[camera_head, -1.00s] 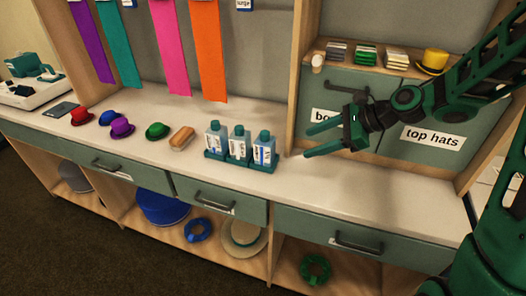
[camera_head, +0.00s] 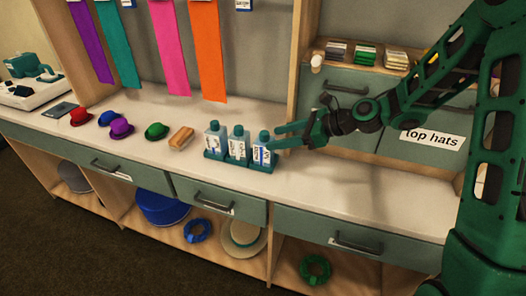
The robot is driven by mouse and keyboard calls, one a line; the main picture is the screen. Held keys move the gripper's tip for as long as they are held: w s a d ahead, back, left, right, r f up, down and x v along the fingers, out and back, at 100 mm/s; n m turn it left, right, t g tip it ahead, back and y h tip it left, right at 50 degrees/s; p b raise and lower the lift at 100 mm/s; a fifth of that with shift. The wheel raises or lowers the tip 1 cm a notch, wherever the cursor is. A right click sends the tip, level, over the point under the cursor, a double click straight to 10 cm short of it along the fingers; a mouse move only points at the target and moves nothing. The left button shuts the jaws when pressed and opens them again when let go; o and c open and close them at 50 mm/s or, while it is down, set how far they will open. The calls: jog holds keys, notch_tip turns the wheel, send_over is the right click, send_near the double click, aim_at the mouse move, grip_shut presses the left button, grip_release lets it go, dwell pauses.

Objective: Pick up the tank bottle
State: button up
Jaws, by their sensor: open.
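Three similar bottles with teal caps and white labels stand upright in a row in a low teal holder (camera_head: 240,163) on the counter: a left bottle (camera_head: 214,139), a middle bottle (camera_head: 238,144) and a right bottle (camera_head: 262,152). The labels are too small to read, so I cannot tell which one is the tank bottle. My gripper (camera_head: 275,137) is open and empty, its fingers pointing left at the right bottle's upper part. The fingertips are close to that bottle; I cannot tell whether they touch it.
A tan brush-like block (camera_head: 181,138) and small green (camera_head: 157,131), purple (camera_head: 121,128), blue (camera_head: 109,118) and red (camera_head: 80,117) hats lie left of the bottles. Ribbons hang behind. A shelf unit with drawers (camera_head: 345,85) stands behind my arm. The counter at right is clear.

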aim_at(269, 139)
jog(key=x, duration=0.4)
jog(key=shift+d, duration=0.1)
jog(key=c, duration=1.3)
jog(key=shift+r, duration=0.1)
jog(key=shift+c, duration=0.2)
